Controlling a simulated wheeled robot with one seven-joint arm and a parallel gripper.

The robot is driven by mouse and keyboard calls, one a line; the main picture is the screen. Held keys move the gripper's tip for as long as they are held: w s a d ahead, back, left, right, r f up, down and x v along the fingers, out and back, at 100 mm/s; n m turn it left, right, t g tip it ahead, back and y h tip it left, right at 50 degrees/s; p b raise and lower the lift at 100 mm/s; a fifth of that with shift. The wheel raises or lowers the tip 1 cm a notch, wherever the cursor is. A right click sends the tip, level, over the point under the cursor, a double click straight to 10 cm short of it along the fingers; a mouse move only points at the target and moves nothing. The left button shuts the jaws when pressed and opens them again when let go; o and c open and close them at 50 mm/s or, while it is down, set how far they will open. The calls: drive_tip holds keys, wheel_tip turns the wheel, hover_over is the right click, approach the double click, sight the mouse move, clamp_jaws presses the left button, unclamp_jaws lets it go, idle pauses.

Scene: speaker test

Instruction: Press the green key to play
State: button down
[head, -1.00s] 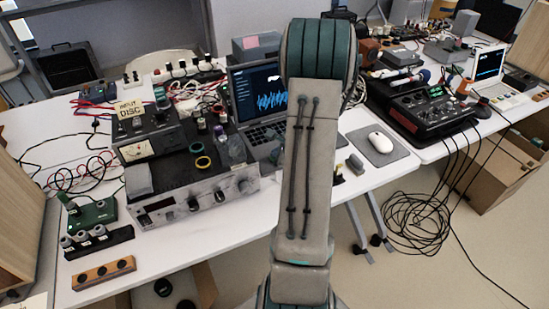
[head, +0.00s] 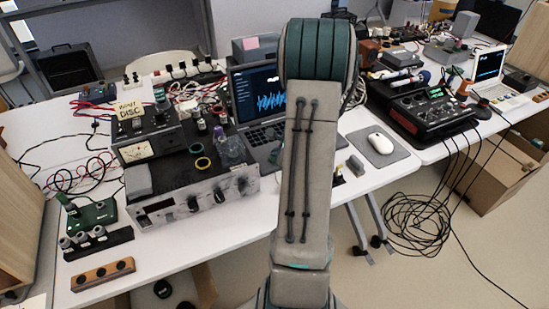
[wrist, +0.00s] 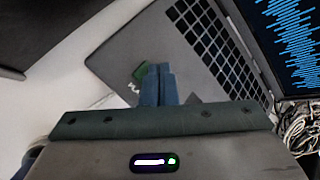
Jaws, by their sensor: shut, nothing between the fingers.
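In the wrist view my gripper (wrist: 157,88) has its two blue fingers together, with nothing between them. A small green piece (wrist: 141,71) shows right beside the fingertips, partly covered by them. It looks like the green key, with a small white mark by it. I cannot tell whether the fingers touch it. It lies over the grey palm-rest area of the laptop (wrist: 200,75). In the head view the laptop's screen (head: 257,92) shows a blue waveform.
A silver amplifier (head: 160,215) with knobs and a meter box stands left of the laptop. A mouse (head: 380,143) on a grey pad and a black mixer (head: 435,110) stand to the right.

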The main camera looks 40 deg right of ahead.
drive_tip(key=shift+r, duration=0.35)
wheel_tip(320, 180, up, 6)
drive_tip(key=p, duration=0.4)
drive_tip(key=shift+f, duration=0.1)
idle(0.5)
